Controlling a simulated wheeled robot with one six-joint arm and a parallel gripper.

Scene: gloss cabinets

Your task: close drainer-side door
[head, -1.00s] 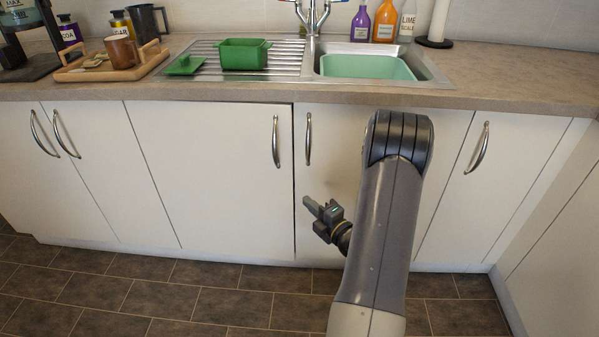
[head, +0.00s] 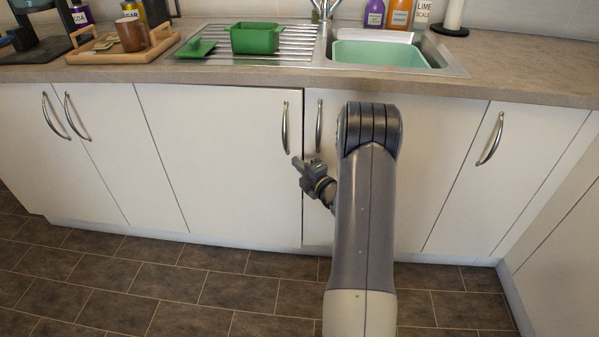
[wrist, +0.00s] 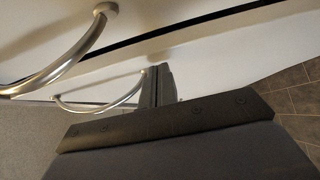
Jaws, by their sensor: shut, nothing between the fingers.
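The drainer-side door (head: 225,165) is the white cabinet door under the draining board. It looks nearly flush, with a dark gap along its right edge. Its curved metal handle (head: 285,127) is near that edge. It also shows as the farther handle in the wrist view (wrist: 100,107). My gripper (head: 295,162) is shut and empty, with its fingertips just below and right of this handle, in front of the door's right edge. The shut fingers also show in the wrist view (wrist: 158,86). I cannot tell whether they touch the door.
The sink-side door's handle (head: 319,125) is close beside my gripper and is large in the wrist view (wrist: 65,58). The worktop (head: 200,75) overhangs above. A green dish (head: 255,38) stands on the draining board. The tiled floor (head: 200,290) is clear.

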